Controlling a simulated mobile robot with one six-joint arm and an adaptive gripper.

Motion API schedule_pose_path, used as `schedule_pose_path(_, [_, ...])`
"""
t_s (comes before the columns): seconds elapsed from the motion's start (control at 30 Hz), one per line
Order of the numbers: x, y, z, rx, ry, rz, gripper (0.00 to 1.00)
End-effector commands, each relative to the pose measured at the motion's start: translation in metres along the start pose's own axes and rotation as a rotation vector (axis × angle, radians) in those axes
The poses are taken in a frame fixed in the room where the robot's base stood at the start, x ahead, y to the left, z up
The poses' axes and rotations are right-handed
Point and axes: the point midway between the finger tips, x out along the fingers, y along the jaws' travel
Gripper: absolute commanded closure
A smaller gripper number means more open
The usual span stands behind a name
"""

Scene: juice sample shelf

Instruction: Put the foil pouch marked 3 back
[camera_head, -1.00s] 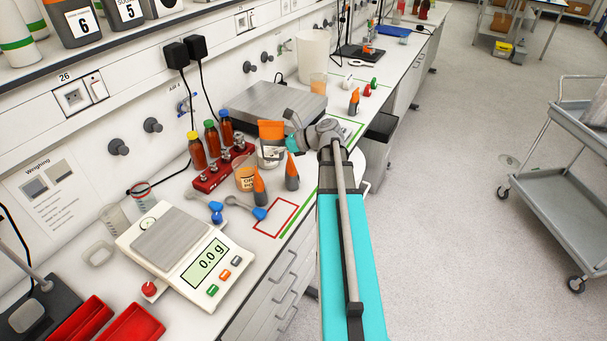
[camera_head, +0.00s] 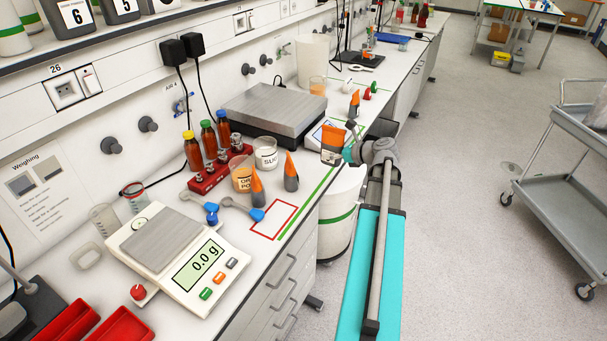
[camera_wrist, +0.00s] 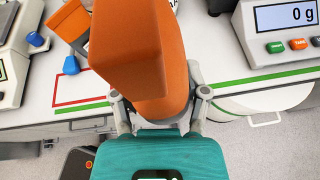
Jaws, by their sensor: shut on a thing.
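My gripper (camera_head: 349,152) is shut on an orange pouch (camera_head: 333,136) with a grey lower part. The pouch is held up near the bench's front edge, above a white round bin. In the wrist view the pouch's orange surface (camera_wrist: 140,45) fills the middle between my two fingers (camera_wrist: 160,108). No number can be read on it. Two similar orange-and-grey pouches stand on the bench, a left one (camera_head: 257,188) and a right one (camera_head: 291,172). Another stands farther back (camera_head: 354,104). A red outlined rectangle (camera_head: 277,237) on the bench front is empty.
A balance (camera_head: 165,255) reading 0.0 g stands at the front left. A red rack (camera_head: 207,180) with bottles, an orange-filled beaker (camera_head: 242,178) and a white-filled beaker (camera_head: 265,153) stand behind the pouches. A second balance (camera_head: 280,108) is farther back. The white bin (camera_head: 338,215) stands beside the bench.

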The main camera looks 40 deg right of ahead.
Motion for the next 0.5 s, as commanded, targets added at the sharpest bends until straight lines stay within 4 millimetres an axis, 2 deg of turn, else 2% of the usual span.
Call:
schedule_pose_path(0.27, [0.004,-0.001,0.0,-0.001,-0.001,0.002,1.0])
schedule_pose_path(0.5, [0.033,-0.011,-0.003,-0.002,-0.001,0.004,1.0])
